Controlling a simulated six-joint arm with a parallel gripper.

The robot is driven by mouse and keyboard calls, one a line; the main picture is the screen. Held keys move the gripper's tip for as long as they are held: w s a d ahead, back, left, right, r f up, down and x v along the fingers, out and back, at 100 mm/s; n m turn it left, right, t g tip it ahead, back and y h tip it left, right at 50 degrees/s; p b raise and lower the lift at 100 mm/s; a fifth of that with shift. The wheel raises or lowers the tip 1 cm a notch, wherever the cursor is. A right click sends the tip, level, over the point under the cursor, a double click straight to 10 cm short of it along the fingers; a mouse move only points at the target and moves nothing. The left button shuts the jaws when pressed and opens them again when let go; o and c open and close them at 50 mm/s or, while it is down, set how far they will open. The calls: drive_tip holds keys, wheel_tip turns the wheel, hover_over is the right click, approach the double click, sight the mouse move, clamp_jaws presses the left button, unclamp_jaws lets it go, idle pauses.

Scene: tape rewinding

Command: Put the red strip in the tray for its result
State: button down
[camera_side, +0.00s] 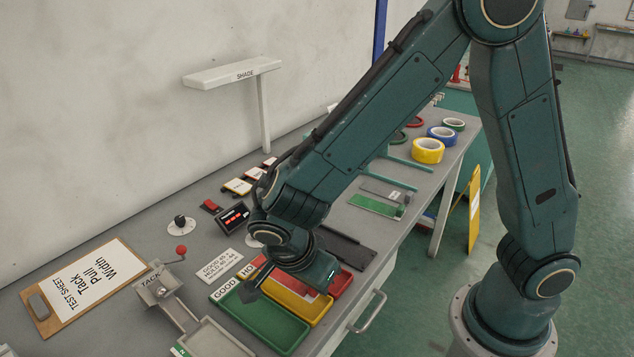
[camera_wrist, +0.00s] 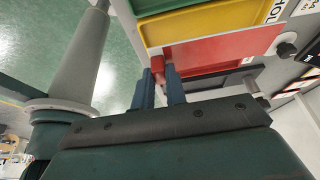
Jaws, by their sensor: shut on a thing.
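My gripper (camera_wrist: 161,88) is shut on the red strip (camera_wrist: 170,73), of which a small red part shows between the two blue-grey fingers in the wrist view. The fingers are near the left end of the red tray (camera_wrist: 215,50); their height above it is hard to judge. In the side view my wrist hangs over the trays and hides the fingertips. The green GOOD tray (camera_side: 281,346), the yellow tray (camera_side: 318,318) and the red tray (camera_side: 344,284) lie side by side. A red patch beneath my wrist, by the yellow tray, cannot be told for certain as strip.
A sign (camera_side: 219,266) with result limits and a small display (camera_side: 233,217) stand behind the trays. A tack tester (camera_side: 165,298) and a test sheet clipboard (camera_side: 85,285) are at left. Tape rolls (camera_side: 428,151) stand at the far end. The bench edge has a handle (camera_side: 370,315).

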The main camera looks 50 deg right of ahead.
sight(312, 294)
drive_tip(key=shift+f, duration=0.15)
drive_tip(key=shift+f, duration=2)
drive_tip(key=shift+f, duration=0.2)
drive_tip(key=shift+s+f, duration=0.15)
drive_tip(key=shift+f, duration=0.35)
drive_tip(key=c, duration=1.4)
unclamp_jaws()
drive_tip(key=shift+c, duration=0.2)
drive_tip(key=shift+a+r, duration=0.1)
drive_tip(key=shift+r, duration=0.7)
drive_tip(key=v, duration=1.1)
drive_tip(key=shift+w+r, duration=0.2)
drive_tip(key=shift+r, duration=0.2)
